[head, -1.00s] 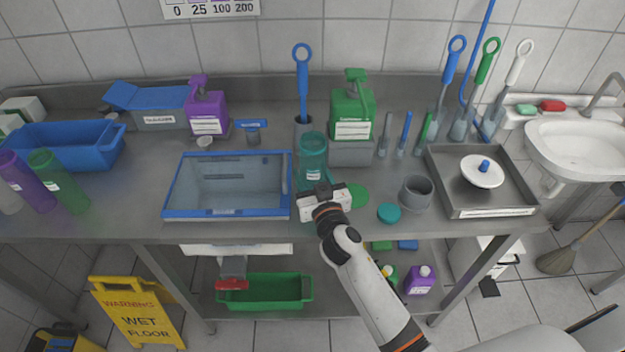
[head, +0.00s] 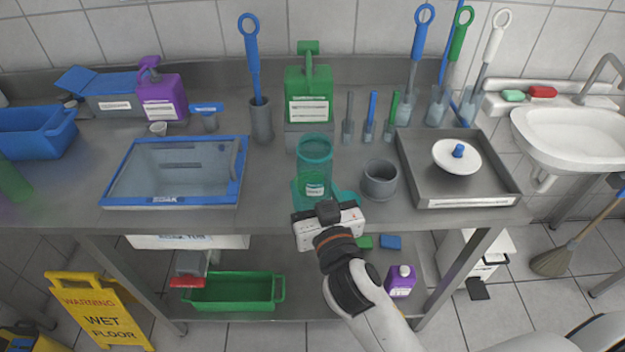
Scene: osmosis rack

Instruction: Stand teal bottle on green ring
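The teal bottle (head: 314,160), see-through and upright with a white label, stands at the front middle of the steel table in the head view. The green ring (head: 301,184) shows as a green patch around and through its lower part; I cannot tell whether the base touches it. My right gripper (head: 325,208) is at the front of the bottle's lower part. Its fingers are hidden, but it appears shut on the bottle, which has moved along with it. A teal lid (head: 348,197) lies just right of the bottle, partly hidden. My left gripper is not in view.
A grey cup (head: 380,180) stands close to the right of the bottle, and a steel tray (head: 466,201) lies beyond it. A blue-rimmed tub (head: 172,201) is to the left. A green canister (head: 308,95) stands behind. Some table between tub and bottle is clear.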

